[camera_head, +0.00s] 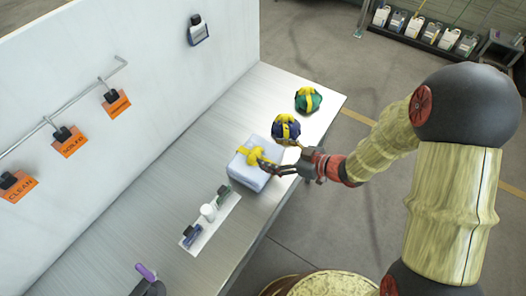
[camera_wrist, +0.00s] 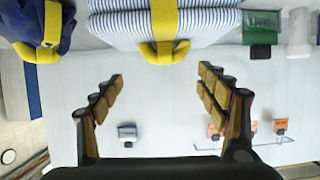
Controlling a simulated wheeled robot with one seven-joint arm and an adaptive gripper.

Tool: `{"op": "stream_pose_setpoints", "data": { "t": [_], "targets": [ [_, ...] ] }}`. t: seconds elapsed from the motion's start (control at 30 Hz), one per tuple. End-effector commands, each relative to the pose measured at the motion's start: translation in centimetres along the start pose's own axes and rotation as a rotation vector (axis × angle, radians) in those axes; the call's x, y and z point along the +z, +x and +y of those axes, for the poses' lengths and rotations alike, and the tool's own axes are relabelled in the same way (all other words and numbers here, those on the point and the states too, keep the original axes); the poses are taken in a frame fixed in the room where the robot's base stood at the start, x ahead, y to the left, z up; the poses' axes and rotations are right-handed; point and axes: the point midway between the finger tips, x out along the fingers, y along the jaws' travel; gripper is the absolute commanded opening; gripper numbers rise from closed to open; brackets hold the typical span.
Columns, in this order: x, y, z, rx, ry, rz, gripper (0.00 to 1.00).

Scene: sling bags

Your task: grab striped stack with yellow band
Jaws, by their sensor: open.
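The striped stack (camera_head: 248,176) is a pale blue-and-white folded bundle on the metal table, with a yellow band (camera_head: 250,155) around it. In the wrist view the striped stack (camera_wrist: 115,27) sits at the top edge, partly cut off, and its yellow band (camera_wrist: 164,22) ends in a loop between the lines of my fingers. My gripper (camera_head: 267,166) is at the stack's right side in the head view, close to the band. In the wrist view my gripper (camera_wrist: 160,74) is open and empty, its fingertips spread wide just short of the loop. Contact cannot be told.
A navy bundle with yellow straps (camera_head: 286,128) stands close behind the stack; a green one (camera_head: 307,100) is farther back. A white mat (camera_head: 211,222) with small items lies in front. A white wall (camera_head: 110,60) with orange signs borders the table (camera_head: 160,205).

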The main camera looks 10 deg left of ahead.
Motion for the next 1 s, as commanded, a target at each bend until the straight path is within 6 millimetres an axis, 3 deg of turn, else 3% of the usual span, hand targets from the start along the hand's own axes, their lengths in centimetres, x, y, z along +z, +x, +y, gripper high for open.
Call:
{"op": "stream_pose_setpoints", "data": {
  "t": [0.6,0.9,1.0],
  "targets": [
    [0.7,7.1,-0.7,0.001,-0.003,0.000,0.74],
    [0.6,7.4,-0.6,0.003,-0.002,0.000,0.74],
    [0.6,7.4,-0.6,0.003,-0.002,0.000,0.69]
  ]
}}
